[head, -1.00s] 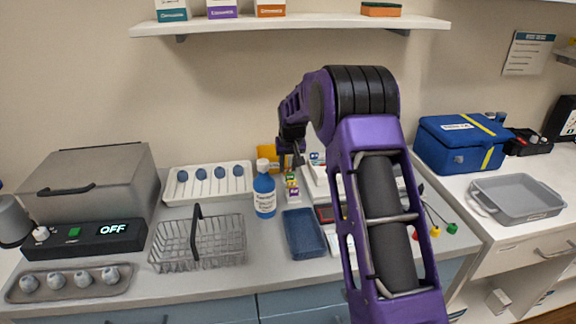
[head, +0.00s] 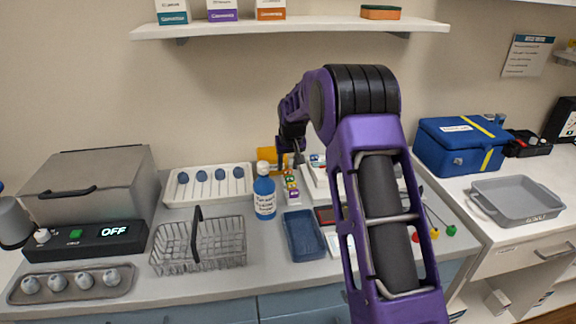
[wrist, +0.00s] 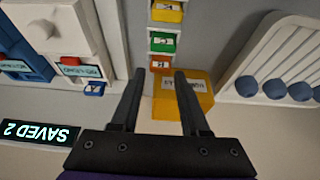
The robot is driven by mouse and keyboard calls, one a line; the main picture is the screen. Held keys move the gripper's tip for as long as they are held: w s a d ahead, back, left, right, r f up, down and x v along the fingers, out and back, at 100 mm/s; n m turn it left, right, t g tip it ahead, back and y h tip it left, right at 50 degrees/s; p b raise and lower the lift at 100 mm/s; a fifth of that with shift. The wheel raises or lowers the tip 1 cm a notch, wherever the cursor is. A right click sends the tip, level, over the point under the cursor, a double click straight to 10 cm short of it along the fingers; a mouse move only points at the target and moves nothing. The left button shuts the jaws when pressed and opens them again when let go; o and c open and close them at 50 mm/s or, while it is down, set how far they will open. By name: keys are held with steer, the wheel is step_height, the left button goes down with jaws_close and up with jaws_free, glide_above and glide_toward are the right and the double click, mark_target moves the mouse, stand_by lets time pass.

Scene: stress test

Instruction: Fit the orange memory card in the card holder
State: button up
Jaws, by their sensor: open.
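An orange card (wrist: 160,63) with a small label lies at the near end of a pale strip-shaped holder (wrist: 146,22) in the wrist view. A green card (wrist: 162,42) and a yellow card (wrist: 167,11) are in line beyond it. I cannot tell how deep the orange card sits. My gripper (wrist: 157,80) is open and empty, its fingertips either side of the orange card's line and just short of it. In the head view my gripper (head: 291,155) is small, at the back of the counter above the holder (head: 292,190).
A yellow labelled box (wrist: 188,96) is close beside and under the right finger. A white device with blue parts (wrist: 45,30) stands left, near a display reading "SAVED 2" (wrist: 40,132). A white rack (wrist: 290,60) with blue knobs is right.

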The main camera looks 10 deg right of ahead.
steer(key=shift+r+p, duration=0.8)
steer(key=shift+r, duration=0.6)
steer(key=o, duration=0.6)
steer(key=shift+c, duration=0.2)
steer(key=shift+r, duration=0.1)
step_height(320, 180, up, 3)
steer(key=shift+f+p, duration=0.1)
steer(key=shift+p, duration=0.8)
